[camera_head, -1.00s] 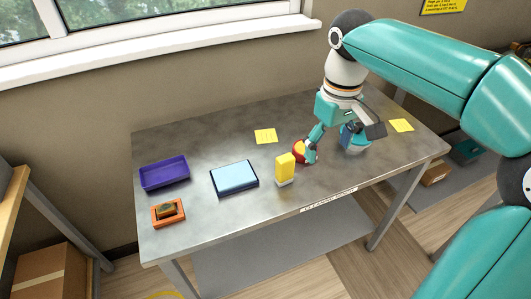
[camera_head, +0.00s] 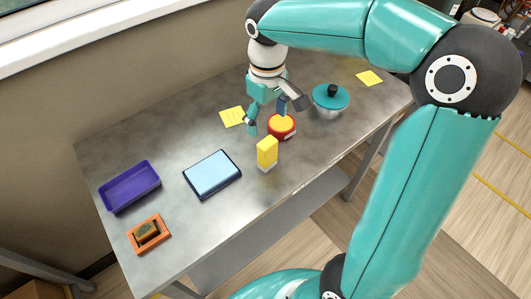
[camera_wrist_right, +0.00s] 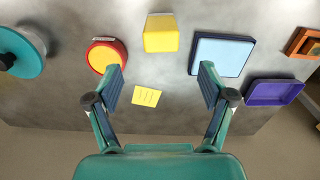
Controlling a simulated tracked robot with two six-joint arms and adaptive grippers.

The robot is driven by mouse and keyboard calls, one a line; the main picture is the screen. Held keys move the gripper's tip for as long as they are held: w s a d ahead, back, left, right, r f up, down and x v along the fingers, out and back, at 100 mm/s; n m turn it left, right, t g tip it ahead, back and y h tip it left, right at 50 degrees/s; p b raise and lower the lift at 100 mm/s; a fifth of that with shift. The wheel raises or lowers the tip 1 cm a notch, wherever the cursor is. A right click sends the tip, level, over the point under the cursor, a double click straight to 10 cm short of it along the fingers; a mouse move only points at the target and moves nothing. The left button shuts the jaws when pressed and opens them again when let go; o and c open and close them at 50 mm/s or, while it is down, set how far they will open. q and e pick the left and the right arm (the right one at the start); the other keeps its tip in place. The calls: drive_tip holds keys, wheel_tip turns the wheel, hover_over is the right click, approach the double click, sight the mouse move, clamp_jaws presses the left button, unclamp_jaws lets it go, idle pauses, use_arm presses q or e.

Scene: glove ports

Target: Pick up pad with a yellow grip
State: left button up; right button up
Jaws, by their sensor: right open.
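The pad with a yellow grip (camera_head: 267,152) stands upright near the front edge of the table, a yellow block on a pale grey base. In the right wrist view its yellow grip (camera_wrist_right: 160,33) shows from above, ahead of and between my fingertips, apart from them. My right gripper (camera_head: 266,117) is open and empty, over the table behind the pad. Its two fingers also show wide apart in the right wrist view (camera_wrist_right: 161,75). My left gripper is not in view.
A red round item with a yellow top (camera_head: 282,126) sits close right of the pad. A teal-lidded pot (camera_head: 330,97) stands farther right. A light-blue slab in a dark tray (camera_head: 212,174), a purple tray (camera_head: 129,187) and an orange tray (camera_head: 149,234) with a sponge lie left. Yellow notes (camera_head: 232,116) lie behind.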

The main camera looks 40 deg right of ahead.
sight(267, 142)
drive_tip(key=shift+s+a+f+p, duration=0.1)
drive_tip(key=shift+f+p, duration=0.15)
drive_tip(key=shift+f, duration=1.95)
drive_tip(key=shift+s+f+p, duration=0.1)
drive_tip(key=shift+f+p, duration=0.15)
drive_tip(key=shift+f, duration=1.95)
drive_tip(key=c, duration=1.3)
